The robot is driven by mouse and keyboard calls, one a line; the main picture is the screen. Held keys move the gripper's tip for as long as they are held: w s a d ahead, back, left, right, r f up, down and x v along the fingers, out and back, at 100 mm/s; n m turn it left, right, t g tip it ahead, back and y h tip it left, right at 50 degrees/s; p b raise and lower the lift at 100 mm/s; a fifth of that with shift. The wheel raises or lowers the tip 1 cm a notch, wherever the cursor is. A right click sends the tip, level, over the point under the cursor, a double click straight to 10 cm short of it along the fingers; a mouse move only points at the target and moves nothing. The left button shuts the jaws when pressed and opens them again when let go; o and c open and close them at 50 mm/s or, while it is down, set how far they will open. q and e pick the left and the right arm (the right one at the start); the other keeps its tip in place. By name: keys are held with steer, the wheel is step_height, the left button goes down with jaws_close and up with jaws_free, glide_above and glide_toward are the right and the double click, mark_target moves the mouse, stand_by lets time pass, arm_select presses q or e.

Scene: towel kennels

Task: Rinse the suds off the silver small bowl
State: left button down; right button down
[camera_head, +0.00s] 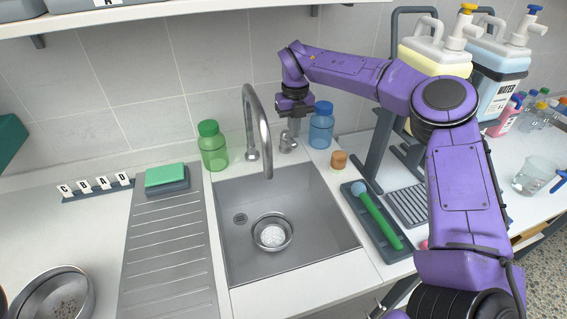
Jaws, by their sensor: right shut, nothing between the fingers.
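The silver small bowl (258,241) sits upright on the floor of the grey sink (316,240), with white suds (272,235) inside it. The curved metal tap (265,130) arches over the sink, its spout end above and behind the bowl. I see no clear stream of water from it. My right gripper (294,128) points down behind the sink, right of the tap, just over the small tap handle (288,143). It is shut and empty; whether it touches the handle I cannot tell. My left gripper is out of view.
A green bottle (212,150) and a blue bottle (321,127) flank the tap. A green sponge (165,175) lies left of the sink. A tray with a green-handled brush (380,220) lies right. A larger metal bowl (35,282) stands front left. My right arm spans the right side.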

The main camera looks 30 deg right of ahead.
steer(key=shift+f, duration=0.1)
stand_by(0.5)
steer(key=shift+f+b, duration=1.4)
steer(key=shift+f, duration=0.45)
steer(key=shift+r, duration=0.1)
stand_by(0.7)
